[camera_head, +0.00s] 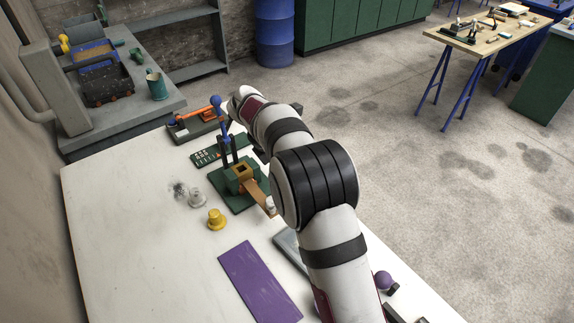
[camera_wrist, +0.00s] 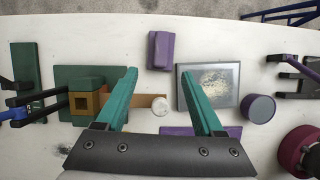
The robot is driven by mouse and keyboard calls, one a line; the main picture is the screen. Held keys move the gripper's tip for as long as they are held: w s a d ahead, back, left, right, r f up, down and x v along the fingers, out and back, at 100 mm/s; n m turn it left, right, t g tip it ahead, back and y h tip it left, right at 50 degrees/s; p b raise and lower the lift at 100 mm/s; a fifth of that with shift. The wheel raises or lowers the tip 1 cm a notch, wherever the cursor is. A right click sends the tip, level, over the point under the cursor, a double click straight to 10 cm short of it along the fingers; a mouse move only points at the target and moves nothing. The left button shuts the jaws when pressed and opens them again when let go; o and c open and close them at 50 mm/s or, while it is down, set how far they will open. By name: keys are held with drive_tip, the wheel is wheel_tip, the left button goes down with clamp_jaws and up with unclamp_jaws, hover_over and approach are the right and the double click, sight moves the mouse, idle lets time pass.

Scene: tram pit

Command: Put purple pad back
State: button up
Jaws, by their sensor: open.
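A small purple block (camera_wrist: 160,50), which may be the purple pad, lies on the white table near its edge in the wrist view. A flat purple rectangle (camera_head: 260,283) lies on the table in the head view. A purple strip (camera_wrist: 214,131), likely its edge, shows low in the wrist view. My gripper (camera_wrist: 159,73) is open with nothing between its teal fingers. The block appears just beyond the fingertips, roughly centred between them. I cannot tell the height gap. My arm hides the gripper and that block in the head view.
A green fixture (camera_head: 241,178) with a wooden strip stands left of the arm. A grey plate (camera_wrist: 208,87) and a purple cylinder (camera_wrist: 258,107) lie right of the fingers. A yellow knob (camera_head: 216,219) and a grey one (camera_head: 196,197) stand farther left. The left front of the white table (camera_head: 150,270) is clear.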

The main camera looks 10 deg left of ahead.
drive_tip(key=s+d+r+m+g+y, duration=0.1)
drive_tip(key=s+d+r+m+g, duration=0.1)
drive_tip(key=s+d+r+m, duration=0.85)
drive_tip(key=s+d+f+m+y, duration=0.2)
drive_tip(key=s+m, duration=0.8)
drive_tip(key=s, duration=0.3)
drive_tip(key=s+d+f+m+g+y, duration=0.1)
drive_tip(key=s+d+m+y, duration=0.1)
drive_tip(key=s+m, duration=0.9)
drive_tip(key=s, duration=0.2)
drive_tip(key=shift+s+f, duration=0.3)
drive_tip(key=shift+f, duration=0.1)
